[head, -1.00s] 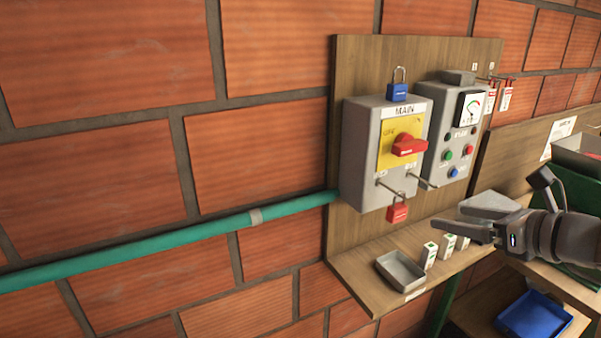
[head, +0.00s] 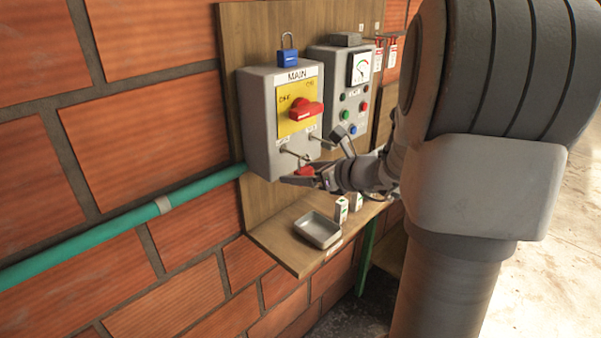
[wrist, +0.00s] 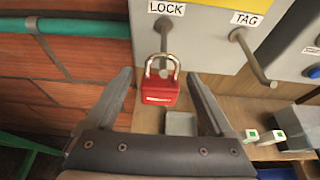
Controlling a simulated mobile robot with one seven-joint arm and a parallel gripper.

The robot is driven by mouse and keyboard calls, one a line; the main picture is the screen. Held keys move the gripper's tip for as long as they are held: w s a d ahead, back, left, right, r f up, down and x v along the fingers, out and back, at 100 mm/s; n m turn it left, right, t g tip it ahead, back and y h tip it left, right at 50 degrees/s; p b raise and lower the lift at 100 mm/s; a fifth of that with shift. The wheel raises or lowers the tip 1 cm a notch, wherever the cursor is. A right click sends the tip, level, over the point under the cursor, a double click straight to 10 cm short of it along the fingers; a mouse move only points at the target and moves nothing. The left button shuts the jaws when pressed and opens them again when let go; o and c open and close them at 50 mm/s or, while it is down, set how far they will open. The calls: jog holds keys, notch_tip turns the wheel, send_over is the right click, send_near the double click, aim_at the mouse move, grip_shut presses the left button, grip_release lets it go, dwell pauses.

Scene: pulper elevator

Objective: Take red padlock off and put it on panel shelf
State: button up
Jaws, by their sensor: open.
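The red padlock (wrist: 160,92) hangs by its shackle from the peg under the LOCK label in the wrist view. In the head view the red padlock (head: 305,171) shows only partly, beside my gripper. My gripper (wrist: 165,80) is open, with one finger on each side of the padlock; no contact with it is visible. The panel shelf (head: 276,240) is the wooden ledge below the MAIN box (head: 257,125). A grey tray (head: 318,230) stands on the shelf.
A TAG peg (wrist: 252,58) sticks out to the right of the padlock. A blue padlock (head: 288,50) sits on top of the MAIN box. Small white blocks (head: 341,210) stand on the shelf right of the tray. A green pipe (head: 120,218) runs along the brick wall.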

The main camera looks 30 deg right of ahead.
jog(key=shift+w+a+f, duration=0.1)
jog(key=shift+w+f, duration=0.05)
jog(key=shift+w, duration=0.1)
grip_shut()
dwell(0.4)
